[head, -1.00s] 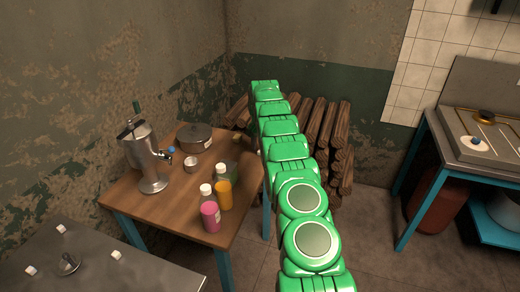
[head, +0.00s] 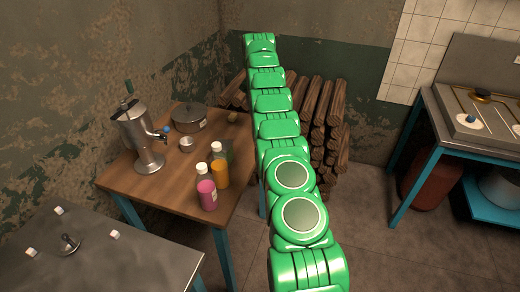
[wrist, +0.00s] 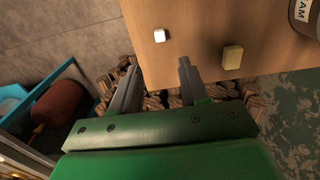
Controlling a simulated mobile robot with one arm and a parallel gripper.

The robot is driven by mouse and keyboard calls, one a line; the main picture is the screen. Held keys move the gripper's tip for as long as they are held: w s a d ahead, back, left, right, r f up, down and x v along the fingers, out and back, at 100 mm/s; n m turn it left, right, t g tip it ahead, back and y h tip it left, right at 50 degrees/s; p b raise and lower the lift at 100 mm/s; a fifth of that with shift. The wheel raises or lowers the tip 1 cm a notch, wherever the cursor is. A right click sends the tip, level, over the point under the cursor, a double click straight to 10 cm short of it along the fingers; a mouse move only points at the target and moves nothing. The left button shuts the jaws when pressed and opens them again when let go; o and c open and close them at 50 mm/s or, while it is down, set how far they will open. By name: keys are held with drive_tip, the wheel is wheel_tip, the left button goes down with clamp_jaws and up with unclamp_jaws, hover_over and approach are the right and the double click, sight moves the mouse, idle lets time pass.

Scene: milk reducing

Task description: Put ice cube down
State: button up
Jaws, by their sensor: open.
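In the wrist view my gripper (wrist: 158,65) is open, with its two grey fingers apart and nothing held between them. A small white cube, which looks like the ice cube (wrist: 160,35), lies on the wooden table (wrist: 190,20) near its edge, just beyond the fingertips and apart from them. In the head view my green arm reaches up past the right side of the wooden table (head: 140,190). My gripper and this cube cannot be made out there.
A yellowish block (wrist: 232,57) sits on the table edge right of the cube. A metal dispenser (head: 138,135), a lidded pot (head: 189,118), a pink bottle (head: 207,195) and an orange bottle (head: 220,172) stand on the table. Firewood (head: 325,120) is stacked behind. Small white cubes (head: 115,235) lie on a metal table.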

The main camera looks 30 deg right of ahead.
drive_tip(key=shift+r, duration=0.1)
drive_tip(key=s+a+r+n, duration=0.2)
drive_tip(key=s+a+r, duration=0.5)
drive_tip(key=a+r, duration=0.3)
drive_tip(key=s+a+r+n, duration=0.1)
drive_tip(key=s+a+r, duration=0.2)
drive_tip(key=s, duration=0.3)
drive_tip(key=s+a+r+n+g, duration=0.1)
drive_tip(key=s+a+r, duration=0.2)
drive_tip(key=s, duration=0.2)
drive_tip(key=s+a+r+n, duration=0.1)
drive_tip(key=s+a+r, duration=0.2)
drive_tip(key=s, duration=0.3)
drive_tip(key=s+a+f+n, duration=0.1)
drive_tip(key=s+a, duration=0.2)
drive_tip(key=s, duration=1)
drive_tip(key=s+a+f+n, duration=0.1)
drive_tip(key=s+a+f, duration=0.1)
drive_tip(key=s, duration=1.1)
drive_tip(key=s+a+f+n, duration=0.2)
drive_tip(key=s+a, duration=0.2)
drive_tip(key=s, duration=0.9)
drive_tip(key=shift+a+g, duration=0.15)
drive_tip(key=shift+g, duration=0.25)
drive_tip(key=shift+o, duration=0.6)
